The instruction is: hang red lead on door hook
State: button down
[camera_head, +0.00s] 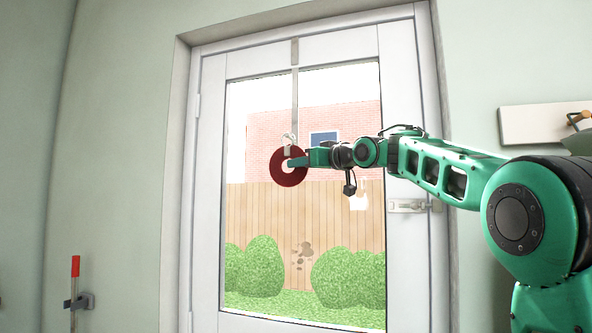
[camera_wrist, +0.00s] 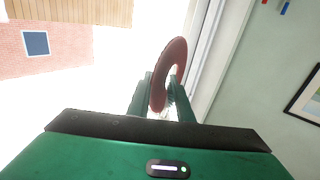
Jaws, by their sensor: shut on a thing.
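The red lead (camera_head: 278,172) is a dark red ring-shaped coil, seen in front of the door's glass. My gripper (camera_head: 294,162) reaches in from the right and is shut on the coil's right side. The door hook (camera_head: 289,140) hangs on a grey strap (camera_head: 295,95) from the top of the door and overlaps the coil's upper edge in the head view. I cannot tell whether the coil is on the hook or just beside it. In the wrist view the coil (camera_wrist: 178,52) stands up between the fingers (camera_wrist: 162,95); the hook is not clear there.
The white door (camera_head: 206,215) is closed, with a latch (camera_head: 408,205) on its right side. A white peg board (camera_head: 540,123) is on the right wall. A red-handled thing (camera_head: 75,268) is in a wall clip at lower left. A framed picture (camera_wrist: 304,95) shows in the wrist view.

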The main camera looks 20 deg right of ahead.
jog(key=c, duration=1.5)
grip_release()
jog(key=shift+w+f, duration=0.15)
jog(key=shift+f, duration=0.05)
